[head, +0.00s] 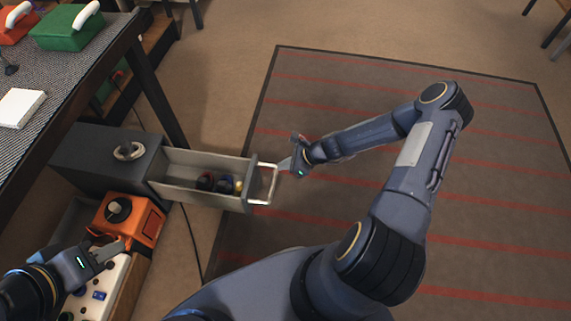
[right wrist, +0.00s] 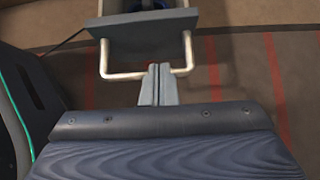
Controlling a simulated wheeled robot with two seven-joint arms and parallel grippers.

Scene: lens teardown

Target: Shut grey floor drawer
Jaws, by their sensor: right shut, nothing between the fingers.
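The grey floor drawer unit (head: 88,150) stands on the floor beside the table, with its drawer (head: 200,197) pulled far out to the right. The drawer's front panel (right wrist: 140,40) carries a pale bar handle (head: 273,186). My right gripper (head: 286,165) is shut and empty at the handle. In the right wrist view its closed fingertips (right wrist: 158,68) cover the middle of the handle bar, just short of the front panel; I cannot tell whether they touch. My left gripper (head: 122,244) is low at the left, beside an orange box; its jaw state is unclear.
Several small dark, blue and yellow items (head: 222,184) lie in the drawer. The orange box (head: 135,218) and a white panel with knobs (head: 105,285) are in front of the unit. The table (head: 60,75) overhangs at left. A dark red-striped mat (head: 330,95) lies at right.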

